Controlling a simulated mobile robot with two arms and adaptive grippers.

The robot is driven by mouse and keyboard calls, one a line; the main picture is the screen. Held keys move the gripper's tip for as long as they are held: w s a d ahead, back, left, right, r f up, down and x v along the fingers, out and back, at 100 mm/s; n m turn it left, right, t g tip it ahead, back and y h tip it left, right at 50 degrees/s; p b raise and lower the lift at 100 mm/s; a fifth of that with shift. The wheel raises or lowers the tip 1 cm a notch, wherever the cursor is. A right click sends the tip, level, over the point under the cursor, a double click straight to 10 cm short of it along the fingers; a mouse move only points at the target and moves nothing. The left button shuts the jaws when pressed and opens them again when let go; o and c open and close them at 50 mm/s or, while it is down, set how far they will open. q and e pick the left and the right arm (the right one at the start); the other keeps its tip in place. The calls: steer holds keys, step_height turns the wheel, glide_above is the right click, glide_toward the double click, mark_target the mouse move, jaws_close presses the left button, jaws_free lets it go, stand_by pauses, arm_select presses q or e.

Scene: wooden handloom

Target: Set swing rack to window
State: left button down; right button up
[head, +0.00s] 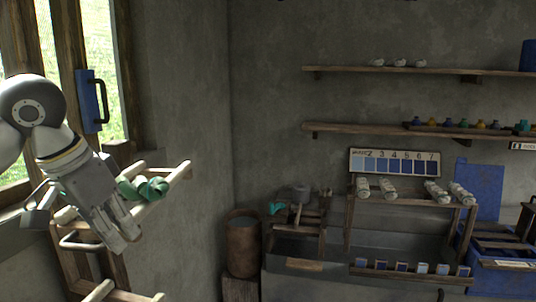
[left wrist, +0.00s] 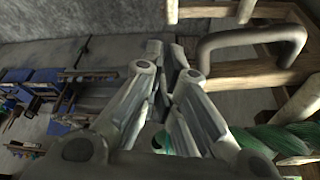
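The swing rack (head: 92,262) is a wooden frame with pale pegs at the lower left of the head view, beside the window (head: 100,30). A twisted green skein (head: 143,188) hangs on its upper pegs. My right gripper is out of view.
A brown barrel (head: 243,243) stands right of the rack. Wall shelves (head: 400,70) and a bench with a numbered colour chart (head: 395,162) are farther right.

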arm_select(q)
steer(key=a, duration=0.3)
steer(key=shift+s+a+f, duration=0.15)
steer(key=shift+s+a, duration=0.1)
steer(key=shift+d, duration=0.45)
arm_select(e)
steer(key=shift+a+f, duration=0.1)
arm_select(q)
step_height(320, 180, up, 10)
steer(key=p, duration=0.2)
glide_above(101, 247)
steer(key=d, duration=0.1)
steer(key=shift+w+d+r, duration=0.1)
steer(key=shift+d+r, duration=0.1)
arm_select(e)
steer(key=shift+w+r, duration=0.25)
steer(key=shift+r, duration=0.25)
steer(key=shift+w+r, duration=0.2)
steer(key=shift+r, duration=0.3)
